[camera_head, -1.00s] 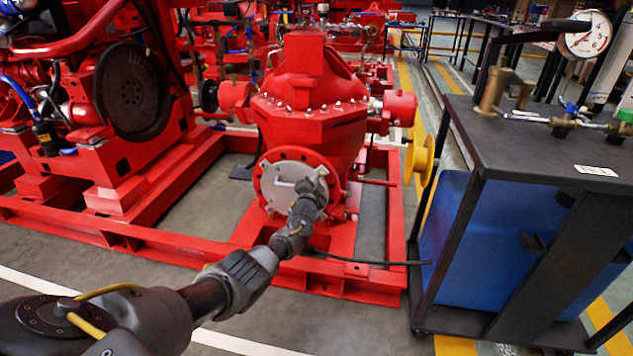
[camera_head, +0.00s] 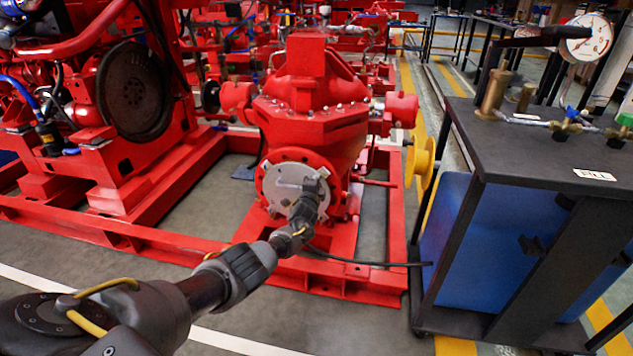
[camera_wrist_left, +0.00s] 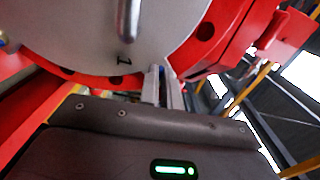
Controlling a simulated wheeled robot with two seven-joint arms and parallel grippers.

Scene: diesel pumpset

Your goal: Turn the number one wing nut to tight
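The round silver cover plate (camera_head: 274,178) sits on the front flange of the red pump (camera_head: 312,125). In the left wrist view the plate (camera_wrist_left: 75,35) fills the upper part, with a bar handle (camera_wrist_left: 129,18) and a dark mark like a "1" (camera_wrist_left: 124,60) below it. My left gripper (camera_head: 318,186) is at the plate's right side. Its pale fingers (camera_wrist_left: 163,88) are close together near the plate's edge, right of the mark. I cannot make out the number one wing nut; the fingers may hide it. Whether they grip anything is unclear. My right gripper is out of view.
A red base frame (camera_head: 160,245) surrounds the pump's foot. A black bench (camera_head: 545,155) with a pressure gauge (camera_head: 588,38) stands at the right. A black cable (camera_head: 365,263) runs in front of the pump. Grey floor is clear at the front.

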